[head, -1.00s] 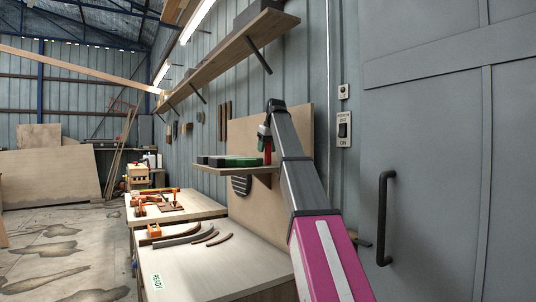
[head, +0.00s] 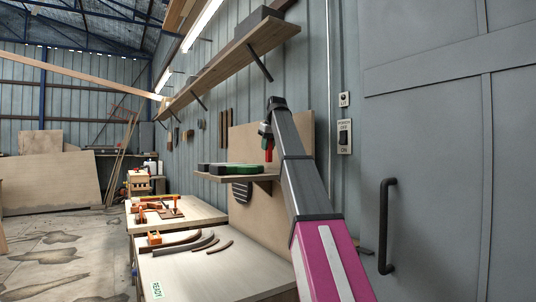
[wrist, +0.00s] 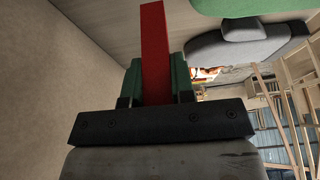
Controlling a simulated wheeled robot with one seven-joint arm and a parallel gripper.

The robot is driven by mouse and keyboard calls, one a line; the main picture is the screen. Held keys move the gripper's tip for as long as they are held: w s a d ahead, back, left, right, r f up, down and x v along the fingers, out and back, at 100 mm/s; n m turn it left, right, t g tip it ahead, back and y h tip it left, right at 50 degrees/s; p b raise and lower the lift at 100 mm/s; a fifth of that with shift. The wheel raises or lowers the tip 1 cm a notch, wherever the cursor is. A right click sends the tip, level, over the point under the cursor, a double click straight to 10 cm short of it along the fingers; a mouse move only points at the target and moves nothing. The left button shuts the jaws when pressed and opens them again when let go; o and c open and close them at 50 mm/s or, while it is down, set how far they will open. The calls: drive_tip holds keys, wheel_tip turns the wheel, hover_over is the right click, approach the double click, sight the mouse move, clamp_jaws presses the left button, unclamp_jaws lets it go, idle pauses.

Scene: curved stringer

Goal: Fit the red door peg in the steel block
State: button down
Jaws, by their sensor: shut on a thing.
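The red door peg (wrist: 155,45) is a long flat bar that points away from my gripper (wrist: 156,85) in the wrist view. The green fingers are shut on its lower part. In the head view the red peg (head: 269,153) hangs from my gripper (head: 266,136) near the right end of a small wall shelf. A dark grey rounded block (wrist: 232,48) lies right of the peg in the wrist view, apart from it. It may be the steel block; its opening is not clear.
The small shelf (head: 262,178) holds a green block (head: 240,169) beside the grey one. A tan backboard (head: 300,135) stands behind. A workbench (head: 200,277) below carries curved strips (head: 185,243). A long upper shelf (head: 225,62) runs overhead. A door handle (head: 387,225) is at right.

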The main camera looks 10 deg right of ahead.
drive_tip(key=s+a+r, duration=0.3)
drive_tip(key=a+r, duration=0.4)
drive_tip(key=a, duration=0.4)
drive_tip(key=shift+s, duration=0.3)
